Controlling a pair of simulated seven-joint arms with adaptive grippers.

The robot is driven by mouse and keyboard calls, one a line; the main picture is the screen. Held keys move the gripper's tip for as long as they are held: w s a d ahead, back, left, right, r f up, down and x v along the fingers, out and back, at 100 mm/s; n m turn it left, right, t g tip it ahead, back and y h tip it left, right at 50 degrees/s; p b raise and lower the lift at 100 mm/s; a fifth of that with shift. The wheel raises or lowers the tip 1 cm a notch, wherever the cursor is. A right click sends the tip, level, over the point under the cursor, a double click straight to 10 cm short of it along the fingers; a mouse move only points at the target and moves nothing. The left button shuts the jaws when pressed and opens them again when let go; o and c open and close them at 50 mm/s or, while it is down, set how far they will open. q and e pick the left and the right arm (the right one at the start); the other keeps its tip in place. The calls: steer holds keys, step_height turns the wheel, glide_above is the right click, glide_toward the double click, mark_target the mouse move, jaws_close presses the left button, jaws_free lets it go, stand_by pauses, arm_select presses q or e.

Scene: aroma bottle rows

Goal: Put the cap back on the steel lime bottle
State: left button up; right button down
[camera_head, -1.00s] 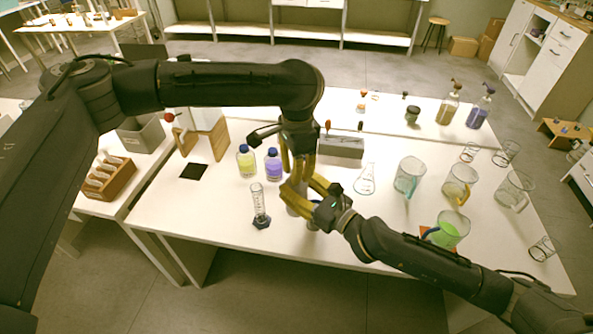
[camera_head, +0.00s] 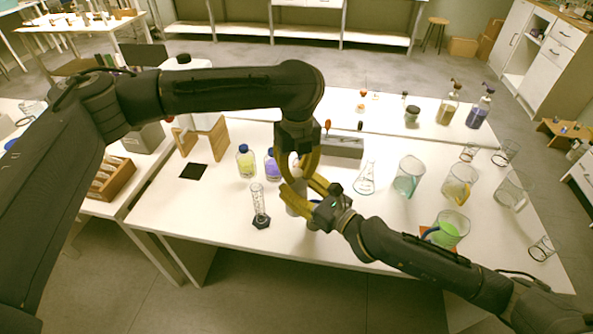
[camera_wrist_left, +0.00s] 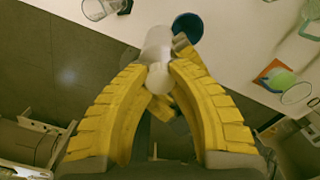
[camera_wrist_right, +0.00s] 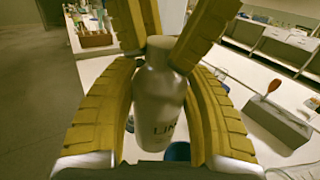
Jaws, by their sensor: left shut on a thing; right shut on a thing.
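The steel lime bottle (camera_wrist_right: 160,105) is grey, with dark lettering partly visible in the right wrist view. It stands roughly upright between the yellow fingers of my right gripper (camera_head: 300,194), which is shut on it. My left gripper (camera_head: 300,170) comes down from above and is shut on the small grey cap (camera_wrist_right: 160,43). In the right wrist view the cap is at the bottle's mouth; I cannot tell whether it is seated. In the left wrist view the round cap (camera_wrist_left: 158,76) shows between the left fingers, with the bottle's pale body (camera_wrist_left: 158,42) beyond it.
Bottles with yellow liquid (camera_head: 246,162) and purple liquid (camera_head: 271,166) stand just left of my grippers. A graduated cylinder (camera_head: 260,206) is front left. A flask (camera_head: 365,178) and several beakers stand right. A grey box (camera_head: 342,146) lies behind.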

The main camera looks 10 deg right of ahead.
arm_select(q)
steer(key=m, duration=1.2)
steer(key=shift+m, duration=0.4)
steer(key=m, duration=0.6)
steer(key=shift+s+m, duration=0.1)
steer(key=shift+m, duration=0.2)
steer(key=m, duration=0.6)
steer(key=o, duration=0.8)
step_height(320, 180, up, 12)
steer(key=shift+s+f, duration=0.1)
